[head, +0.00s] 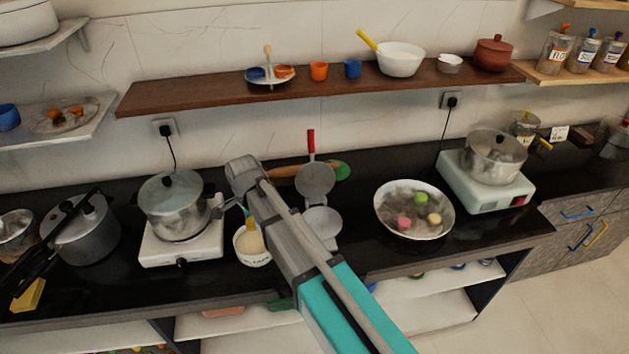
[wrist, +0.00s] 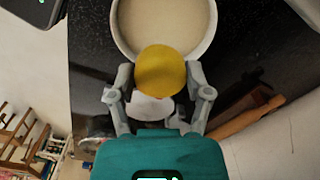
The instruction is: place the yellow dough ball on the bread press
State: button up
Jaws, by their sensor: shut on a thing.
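The yellow dough ball (wrist: 160,72) is held between the two fingers of my gripper (wrist: 160,80) in the wrist view. A white bowl (wrist: 118,40) with pale contents shows beyond it. The bread press (head: 316,181) stands open on the black counter in the head view. Its round upper plate is raised with a red handle, and its pale lower plate (head: 322,223) lies in front. In the head view my arm crosses left of the press, and the fingers and held ball cannot be made out clearly.
A white bowl (head: 242,254) stands left of the press. A pan (head: 381,206) at right holds pink, green and yellow balls. A pot on a white stove (head: 152,250) is at left. A rolling pin (wrist: 245,117) lies near the wall. A shelf (head: 200,92) runs above.

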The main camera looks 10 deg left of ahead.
jog(key=d+r+m+p, duration=0.2)
jog(key=d+m, duration=0.2)
jog(key=d, duration=0.7)
jog(key=d+r+m+p, duration=0.1)
jog(key=d+m, duration=0.3)
jog(key=d, duration=0.7)
jog(key=shift+s+d+r+p, duration=0.3)
jog(key=shift+r+p, duration=0.05)
jog(key=shift+r, duration=0.1)
jog(key=shift+w+f, duration=0.1)
jog(key=b, duration=0.9)
send_over(321, 221)
jog(key=f, duration=0.9)
jog(key=shift+s+d, duration=0.1)
jog(key=shift+s, duration=0.3)
jog(key=shift+w+a+f+b, duration=0.2)
jog(key=shift+w+f+b, duration=0.3)
jog(key=shift+f+b, duration=0.25)
jog(key=shift+s+f+b, duration=0.1)
jog(key=shift+f+b, duration=1.1)
jog(key=shift+b, duration=0.1)
jog(key=shift+f, duration=0.2)
